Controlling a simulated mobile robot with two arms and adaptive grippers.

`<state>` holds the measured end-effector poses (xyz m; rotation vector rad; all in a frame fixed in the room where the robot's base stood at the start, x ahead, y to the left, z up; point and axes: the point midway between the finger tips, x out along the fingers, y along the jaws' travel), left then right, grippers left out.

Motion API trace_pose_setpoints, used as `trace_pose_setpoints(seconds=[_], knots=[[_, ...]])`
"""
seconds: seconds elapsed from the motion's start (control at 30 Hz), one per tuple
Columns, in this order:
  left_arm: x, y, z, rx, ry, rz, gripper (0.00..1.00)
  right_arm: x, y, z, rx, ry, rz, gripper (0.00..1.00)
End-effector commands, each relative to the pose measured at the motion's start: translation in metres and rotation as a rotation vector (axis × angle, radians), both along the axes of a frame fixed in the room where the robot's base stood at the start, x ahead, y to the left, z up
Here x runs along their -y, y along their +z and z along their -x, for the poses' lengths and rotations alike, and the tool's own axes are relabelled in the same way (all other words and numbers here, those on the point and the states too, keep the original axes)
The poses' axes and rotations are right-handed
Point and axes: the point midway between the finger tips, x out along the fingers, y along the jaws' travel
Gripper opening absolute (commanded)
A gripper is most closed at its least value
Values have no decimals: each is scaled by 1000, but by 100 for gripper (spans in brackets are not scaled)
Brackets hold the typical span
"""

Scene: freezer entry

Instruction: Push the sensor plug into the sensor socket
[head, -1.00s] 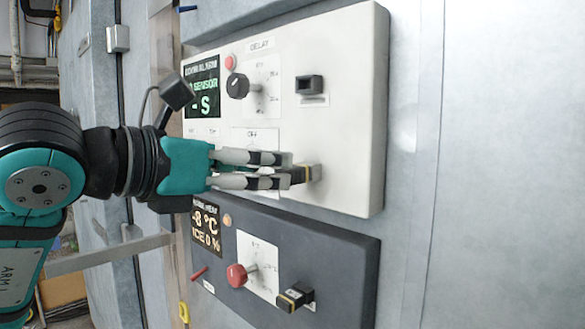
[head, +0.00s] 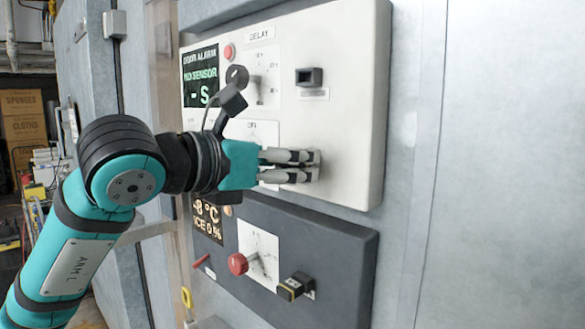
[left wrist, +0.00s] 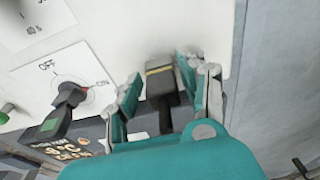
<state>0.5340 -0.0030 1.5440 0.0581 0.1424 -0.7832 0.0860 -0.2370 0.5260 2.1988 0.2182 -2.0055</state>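The sensor plug (left wrist: 162,82) is a dark block with a thin yellow band. The fingers hide most of the plug there. The sensor socket is hidden behind the plug and fingertips, so I cannot tell how deep the plug sits. The panel display (head: 201,75) reads NO SENSOR. My right gripper is out of view.
A dark socket (head: 309,77) is above on the white panel, near the delay knob (head: 237,76). The grey wall to the right is clear.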

Motion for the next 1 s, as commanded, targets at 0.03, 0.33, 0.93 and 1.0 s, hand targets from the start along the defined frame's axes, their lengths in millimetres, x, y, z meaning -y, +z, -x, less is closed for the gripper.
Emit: trace_pose_setpoints(seconds=[0.03,0.33,0.93,1.0], knots=[[0,0,0,0,0,0,34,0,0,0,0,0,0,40],[0,0,0,0,0,0,0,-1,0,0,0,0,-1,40],[0,0,1,0,2,0,0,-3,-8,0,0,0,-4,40],[0,0,1,0,2,0,0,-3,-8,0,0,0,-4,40]])
